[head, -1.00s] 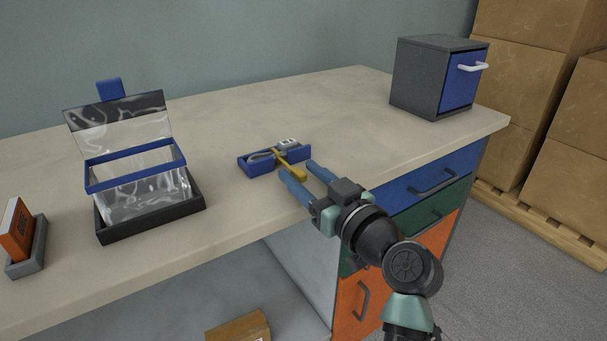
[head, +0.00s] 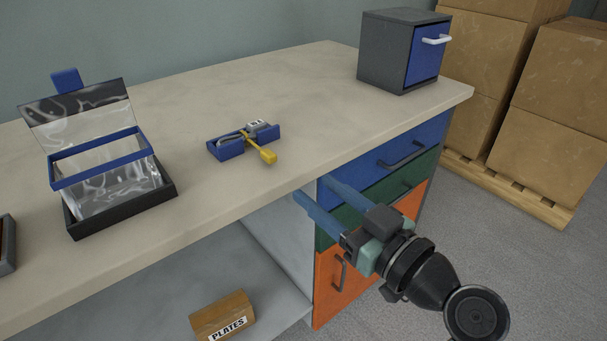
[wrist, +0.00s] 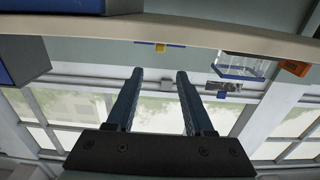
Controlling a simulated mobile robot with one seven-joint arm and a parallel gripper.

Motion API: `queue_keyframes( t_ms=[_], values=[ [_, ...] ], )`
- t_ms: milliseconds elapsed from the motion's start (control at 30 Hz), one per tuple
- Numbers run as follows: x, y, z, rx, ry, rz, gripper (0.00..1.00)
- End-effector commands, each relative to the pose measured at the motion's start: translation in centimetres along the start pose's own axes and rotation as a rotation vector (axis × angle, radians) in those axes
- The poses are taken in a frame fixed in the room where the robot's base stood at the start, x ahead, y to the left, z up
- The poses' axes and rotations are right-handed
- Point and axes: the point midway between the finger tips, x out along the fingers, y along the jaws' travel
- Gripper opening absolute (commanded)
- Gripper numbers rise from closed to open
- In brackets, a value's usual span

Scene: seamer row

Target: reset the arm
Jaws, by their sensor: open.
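My gripper (head: 322,200) is open and empty in the head view. Its two blue fingers point up and left, in front of the bench's front edge and the drawers. On the bench, apart from the fingers, a blue holder (head: 229,149) carries a yellow-handled tool (head: 262,152) and a small grey-white piece (head: 257,126). In the wrist view the fingers (wrist: 156,80) are spread with nothing between them, and the bench edge runs across the top.
A clear box with a blue rim (head: 100,158) stands in a black tray (head: 125,214) at left. A grey cabinet with a blue door (head: 425,55) stands at the bench's far right. Drawers (head: 385,165) sit under the bench, near the fingers. A box marked PLATES (head: 222,312) is on the lower shelf.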

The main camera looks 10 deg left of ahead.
Motion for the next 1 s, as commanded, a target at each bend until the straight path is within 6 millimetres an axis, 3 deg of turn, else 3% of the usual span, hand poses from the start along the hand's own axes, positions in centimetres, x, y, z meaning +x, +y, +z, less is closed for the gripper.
queue_keyframes(
  t_ms=[167, 667, 767, 867, 1000],
  values=[
    [-0.8, 0.0, 0.0, -0.001, -0.001, 0.000, 0.53],
    [-0.5, 0.2, -0.5, -0.010, -0.007, 0.021, 0.53],
    [0.1, 0.9, -2.1, -0.037, -0.022, 0.094, 0.53],
    [0.6, 2.0, -5.5, -0.086, -0.016, 0.229, 0.53],
    [-0.2, 2.7, -12.9, -0.170, 0.092, 0.453, 0.53]
  ],
)
